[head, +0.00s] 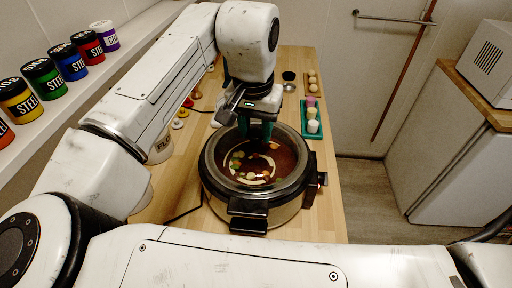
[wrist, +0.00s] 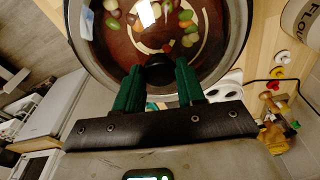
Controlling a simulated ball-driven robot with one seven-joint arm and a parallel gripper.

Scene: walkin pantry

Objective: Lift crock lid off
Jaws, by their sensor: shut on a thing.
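The crock (head: 222,204) is a round pot with black handles, standing on the wooden counter. Its round glass lid (head: 278,183) has a dark rim, and food shows through the glass. The lid also fills the top of the wrist view (wrist: 115,45). My gripper (head: 257,138) is over the lid and shut on its black knob (wrist: 158,72), with a green finger on each side. The knob is mostly hidden by my gripper in the head view. The lid lies over the crock's mouth; I cannot tell whether there is a gap between them.
A flour canister (head: 160,150) is at the left, partly behind my arm. Several labelled jars (head: 71,62) line the left shelf. The wooden counter (head: 325,215) is bare at the right front.

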